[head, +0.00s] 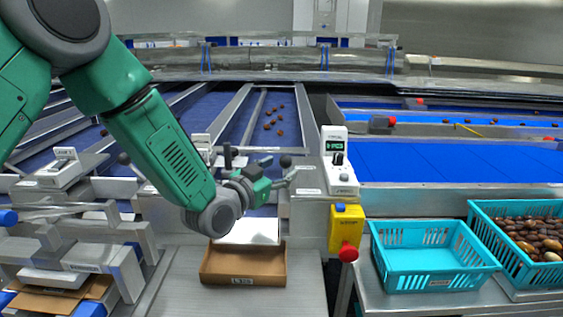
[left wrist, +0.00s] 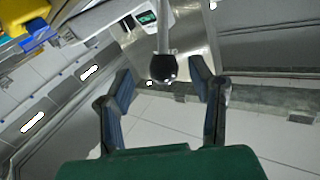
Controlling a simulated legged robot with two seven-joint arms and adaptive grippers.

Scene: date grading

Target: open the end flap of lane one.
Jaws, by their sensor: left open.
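My left gripper (head: 264,178) hangs in front of the blue lane with dates, above a cardboard box. A black ball knob (head: 285,161) shows beside its fingers. In the left wrist view the same kind of knob (left wrist: 163,69), on a grey rod (left wrist: 162,35), appears between the spread fingers of the left gripper (left wrist: 164,80); neither finger is seen touching it. A pale plate (head: 250,232) lies at the lane's end, at the back of the box; I cannot tell whether it is the flap. My right gripper is not in view.
The cardboard box (head: 242,265) stands below the lane end. A white control unit (head: 338,163) and a yellow box with a red button (head: 346,229) stand right of it. Turquoise crates (head: 432,255) are farther right, one holding dates. Metal frames crowd the left.

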